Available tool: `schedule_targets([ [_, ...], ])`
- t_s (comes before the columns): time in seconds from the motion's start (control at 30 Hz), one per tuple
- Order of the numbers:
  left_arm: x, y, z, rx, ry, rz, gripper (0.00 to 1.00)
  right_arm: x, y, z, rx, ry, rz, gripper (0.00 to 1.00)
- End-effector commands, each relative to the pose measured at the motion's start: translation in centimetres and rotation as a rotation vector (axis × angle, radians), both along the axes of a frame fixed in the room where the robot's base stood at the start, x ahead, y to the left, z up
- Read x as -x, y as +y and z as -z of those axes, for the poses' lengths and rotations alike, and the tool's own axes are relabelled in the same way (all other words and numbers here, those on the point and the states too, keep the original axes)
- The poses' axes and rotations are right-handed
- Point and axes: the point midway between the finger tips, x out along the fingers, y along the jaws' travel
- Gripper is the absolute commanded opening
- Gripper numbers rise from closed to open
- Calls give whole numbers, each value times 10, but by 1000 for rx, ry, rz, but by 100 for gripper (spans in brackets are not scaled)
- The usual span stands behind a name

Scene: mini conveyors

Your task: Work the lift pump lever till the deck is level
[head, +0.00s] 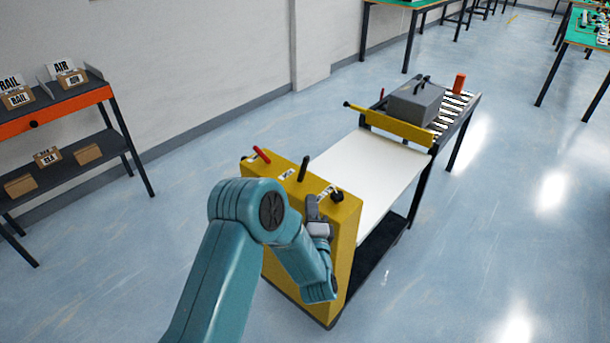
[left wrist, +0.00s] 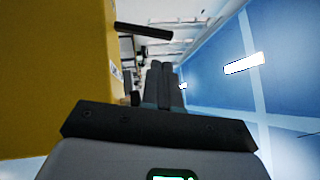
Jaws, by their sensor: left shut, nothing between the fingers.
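A yellow control box (head: 300,215) stands at the near end of a cart. On its top are a red-handled lever (head: 262,155), a black lever (head: 304,168) and a black knob (head: 337,196); their labels are too small to read, so I cannot tell which is the pump lever. The white deck (head: 365,170) lies behind the box; I cannot tell whether it is level. My left gripper (head: 313,204) is shut and empty at the near side of the box top. In the left wrist view its closed fingers (left wrist: 165,85) point past the yellow box, apart from a black bar (left wrist: 143,30).
A shelf (head: 75,148) with small boxes stands left. The floor right of the cart is clear.

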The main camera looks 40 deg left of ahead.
Motion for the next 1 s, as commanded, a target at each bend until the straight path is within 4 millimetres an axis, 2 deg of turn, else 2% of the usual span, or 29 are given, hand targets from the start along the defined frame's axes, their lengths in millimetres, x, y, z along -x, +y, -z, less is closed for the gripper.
schedule_targets([
  [0.1,0,-2,5,0,-7,0,0,0,0,8,0,0,0,0],
  [0.4,0,-5,4,0,-6,1,0,0,0,6,0,0,0,0],
  [0.53,-5,0,2,1,-7,0,0,0,0,5,0,0,0,0],
  [1.0,-66,53,-12,1,-7,0,0,0,0,-5,0,0,0,0],
])
